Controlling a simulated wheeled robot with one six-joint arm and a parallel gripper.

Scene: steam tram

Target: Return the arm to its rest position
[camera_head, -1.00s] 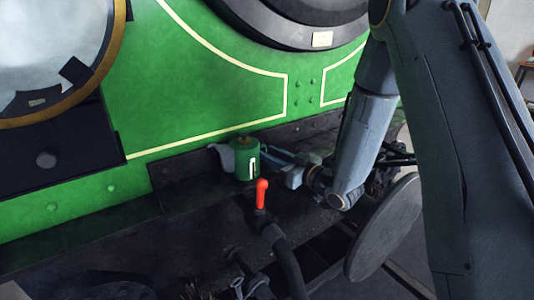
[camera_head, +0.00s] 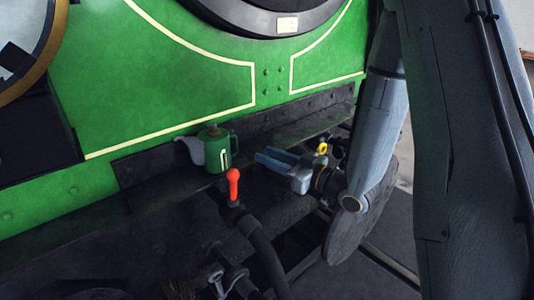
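My gripper (camera_head: 268,156) is at the middle right, pointing left, with its two blue-grey fingers apart and nothing between them. My arm comes down to it from the upper right. A green can (camera_head: 217,152) with a grey spout on its left and a handle on its right stands upright on the dark ledge (camera_head: 150,192) of the tram. My fingertips are to the right of the can, with a visible gap to its handle.
A red-tipped lever (camera_head: 233,186) stands up in front of the can, beside a dark hose (camera_head: 267,262). A round grey buffer (camera_head: 350,225) is below my gripper. The green tram front (camera_head: 180,75) rises behind. A small yellow piece (camera_head: 322,148) shows behind my gripper.

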